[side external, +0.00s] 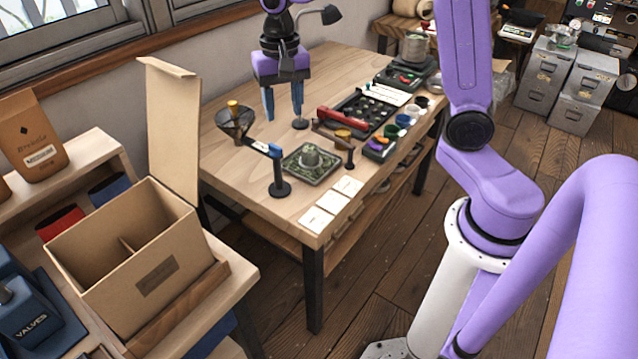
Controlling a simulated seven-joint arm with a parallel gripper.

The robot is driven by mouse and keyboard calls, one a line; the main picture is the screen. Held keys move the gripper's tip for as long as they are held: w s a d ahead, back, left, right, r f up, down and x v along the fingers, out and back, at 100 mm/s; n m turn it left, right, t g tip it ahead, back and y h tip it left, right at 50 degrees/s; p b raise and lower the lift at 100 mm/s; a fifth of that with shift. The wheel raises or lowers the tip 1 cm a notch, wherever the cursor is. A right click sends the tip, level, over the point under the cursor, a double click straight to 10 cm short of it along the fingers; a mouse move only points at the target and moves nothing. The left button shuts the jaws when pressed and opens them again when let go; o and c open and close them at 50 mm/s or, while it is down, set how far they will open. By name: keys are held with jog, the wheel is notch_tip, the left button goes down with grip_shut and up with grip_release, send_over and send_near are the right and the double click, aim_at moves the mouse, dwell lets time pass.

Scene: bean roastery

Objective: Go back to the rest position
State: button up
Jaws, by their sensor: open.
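My gripper (284,104) hangs over the far left part of the wooden table (336,72), pointing down. Its two dark blue fingers are apart and nothing shows between them. A dark funnel-like hopper (235,122) with a yellow knob stands to its left. A small black stand base (300,124) is just right of and below the fingertips. I cannot tell the exact height of the fingertips above the tabletop.
An open cardboard box (125,265) stands on the left bench. Metal cabinets (584,92) stand at the back right.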

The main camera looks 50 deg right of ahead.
jog(key=s+f+n, duration=0.2)
jog(key=s+n, duration=1.6)
jog(key=s, duration=0.8)
jog(key=shift+s+a+f+n, duration=0.25)
jog(key=shift+s+f+n, duration=0.05)
jog(key=shift+s+n, duration=0.1)
